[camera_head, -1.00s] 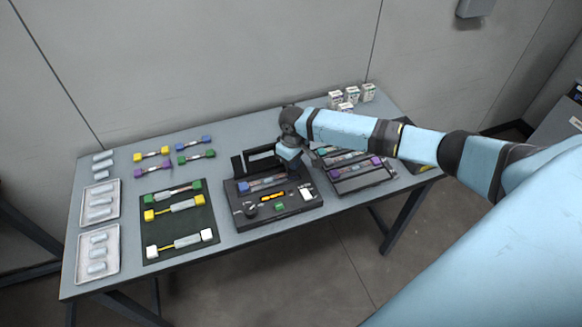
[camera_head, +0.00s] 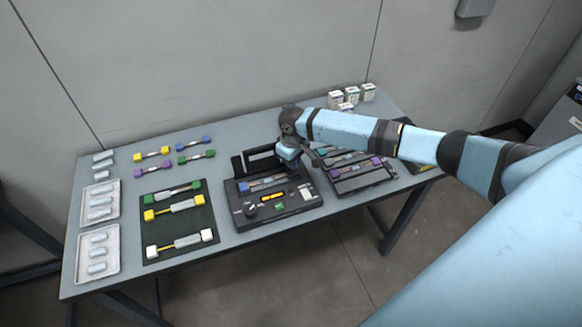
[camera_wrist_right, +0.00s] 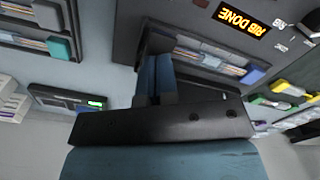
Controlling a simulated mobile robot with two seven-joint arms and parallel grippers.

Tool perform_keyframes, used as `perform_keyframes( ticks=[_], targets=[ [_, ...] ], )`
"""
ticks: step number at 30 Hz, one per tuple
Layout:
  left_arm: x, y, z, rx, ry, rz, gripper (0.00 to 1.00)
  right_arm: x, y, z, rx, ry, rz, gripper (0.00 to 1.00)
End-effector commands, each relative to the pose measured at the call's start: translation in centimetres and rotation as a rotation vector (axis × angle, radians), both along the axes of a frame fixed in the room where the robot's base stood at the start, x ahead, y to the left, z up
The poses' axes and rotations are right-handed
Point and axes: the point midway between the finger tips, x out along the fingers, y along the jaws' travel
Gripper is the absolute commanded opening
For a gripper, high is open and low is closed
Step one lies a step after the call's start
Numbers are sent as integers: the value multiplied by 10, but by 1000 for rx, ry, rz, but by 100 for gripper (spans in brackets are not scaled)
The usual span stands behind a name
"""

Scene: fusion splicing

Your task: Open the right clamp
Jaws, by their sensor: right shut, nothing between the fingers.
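The black splicer (camera_head: 252,222) stands at the middle of the table with its dark lid frame raised at the back. A ribbon holder with a blue end block (camera_head: 244,187) lies across it; the block also shows in the wrist view (camera_wrist_right: 252,75). The wrist view shows the splicer's lit display (camera_wrist_right: 244,20), reading "RIB DONE" upside down. My right gripper (camera_head: 294,166) is over the splicer's right end. Its fingers (camera_wrist_right: 157,68) are shut with nothing between them. They hide the right clamp, so I cannot tell its state or whether they touch it. My left gripper is not in view.
A black tray (camera_head: 372,185) with ribbon holders lies close on the right. A dark mat (camera_head: 178,227) with several holders is on the left, beside white trays (camera_head: 99,275). Small white boxes (camera_head: 367,93) stand at the back right. Bare table lies between mat and splicer.

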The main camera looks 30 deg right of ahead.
Motion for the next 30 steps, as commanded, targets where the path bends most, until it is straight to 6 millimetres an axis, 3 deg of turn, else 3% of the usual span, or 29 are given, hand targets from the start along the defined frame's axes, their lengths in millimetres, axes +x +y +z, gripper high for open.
perform_keyframes(
  ticks=[30],
  targets=[
    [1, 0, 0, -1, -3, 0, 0, -2, 0, -19, 0, 5, 0, 0]
  ],
)
